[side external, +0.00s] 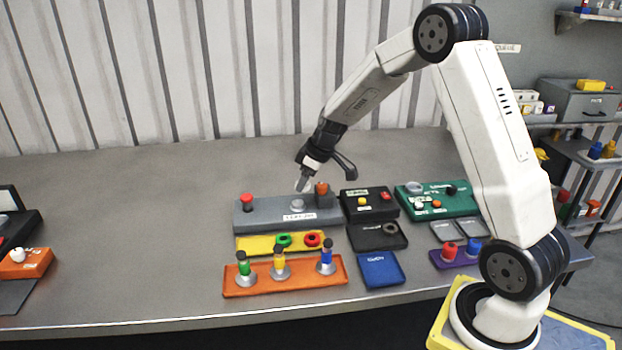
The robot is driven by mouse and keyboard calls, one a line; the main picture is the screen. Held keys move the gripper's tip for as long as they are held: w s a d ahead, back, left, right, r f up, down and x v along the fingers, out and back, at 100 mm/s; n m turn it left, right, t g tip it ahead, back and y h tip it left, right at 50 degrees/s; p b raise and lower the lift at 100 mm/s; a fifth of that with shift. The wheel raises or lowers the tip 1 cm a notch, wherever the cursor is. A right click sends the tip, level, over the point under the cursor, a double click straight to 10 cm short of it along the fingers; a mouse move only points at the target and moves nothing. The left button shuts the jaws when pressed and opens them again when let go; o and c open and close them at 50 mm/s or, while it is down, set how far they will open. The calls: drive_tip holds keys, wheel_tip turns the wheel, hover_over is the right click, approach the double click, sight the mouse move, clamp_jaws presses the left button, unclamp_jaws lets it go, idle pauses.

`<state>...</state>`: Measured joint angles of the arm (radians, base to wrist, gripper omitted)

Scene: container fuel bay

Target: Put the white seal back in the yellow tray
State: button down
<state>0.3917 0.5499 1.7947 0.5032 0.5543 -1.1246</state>
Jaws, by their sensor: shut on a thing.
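My gripper (304,181) is shut just above the grey station (269,218), over its pale round fitting (297,203). A small pale piece (302,185) shows at the fingertips; it looks like the white seal, but it is too small to make out its shape. The yellow tray (252,243) lies flat on the bench in front of the grey station. It holds a green ring (284,240) and a red ring (312,239), and its left part is bare.
An orange tray (303,287) with several coloured posts stands in front of the yellow tray. A red button (247,198) and a brown-orange block (321,188) rise from the station. Black boxes (369,204) stand to its right. The bench at left is largely clear.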

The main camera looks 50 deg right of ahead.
drive_tip(key=s+a+r, duration=0.3)
drive_tip(key=s+r, duration=0.4)
drive_tip(key=s, duration=0.4)
drive_tip(key=shift+s+r, duration=0.15)
drive_tip(key=shift+s, duration=0.05)
idle(0.5)
drive_tip(key=w+a+f+n+g+y, duration=0.1)
drive_tip(key=a+f+n+g+y, duration=0.2)
drive_tip(key=a+n, duration=0.9)
drive_tip(key=shift+a+f+n+g, duration=0.3)
drive_tip(key=shift+f+n+g, duration=0.2)
drive_tip(key=shift+n, duration=0.3)
drive_tip(key=shift+w, duration=0.15)
